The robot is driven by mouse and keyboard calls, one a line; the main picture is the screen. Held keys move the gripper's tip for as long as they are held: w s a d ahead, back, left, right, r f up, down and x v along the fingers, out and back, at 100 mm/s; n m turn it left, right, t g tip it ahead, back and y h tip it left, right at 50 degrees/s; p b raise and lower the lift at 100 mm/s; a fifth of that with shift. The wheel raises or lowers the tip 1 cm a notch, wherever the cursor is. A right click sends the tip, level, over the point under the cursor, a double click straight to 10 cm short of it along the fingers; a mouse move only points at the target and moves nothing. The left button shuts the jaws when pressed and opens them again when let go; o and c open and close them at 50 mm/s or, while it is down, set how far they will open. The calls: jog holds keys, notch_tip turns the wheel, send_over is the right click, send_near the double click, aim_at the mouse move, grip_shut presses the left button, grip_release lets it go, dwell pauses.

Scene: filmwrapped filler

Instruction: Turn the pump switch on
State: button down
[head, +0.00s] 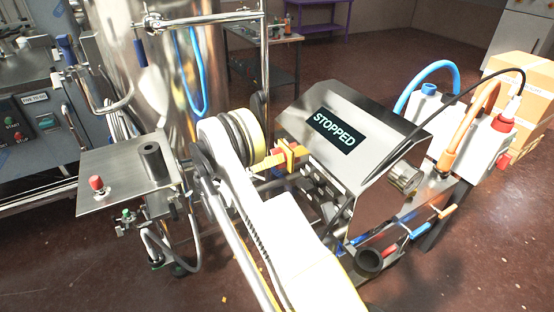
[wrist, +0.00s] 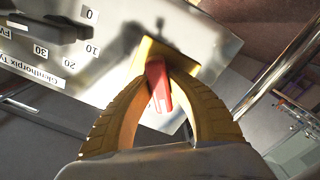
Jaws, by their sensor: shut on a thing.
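The pump switch is a red handle (wrist: 158,85) on a yellow plate (wrist: 150,52), fixed to a metal panel with a printed dial scale. My gripper (wrist: 163,80) has its two yellow fingers closed around the red handle. In the head view my gripper (head: 270,160) reaches the yellow switch plate (head: 291,155) at the left side of the metal pump housing (head: 365,125); the red handle is mostly hidden there. The housing's display (head: 334,130) reads "STOPPED".
A black dial knob (wrist: 45,28) sits beside the switch. A metal plate with a red button (head: 97,184) stands left of my arm. A large steel tank (head: 150,70) is behind it. Blue and orange hoses and a cardboard box (head: 520,75) are at the right.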

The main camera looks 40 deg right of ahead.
jog(key=m, duration=0.3)
jog(key=shift+m, duration=2.3)
jog(key=c, duration=1.3)
grip_release()
jog(key=shift+o, duration=0.2)
jog(key=v, duration=1.2)
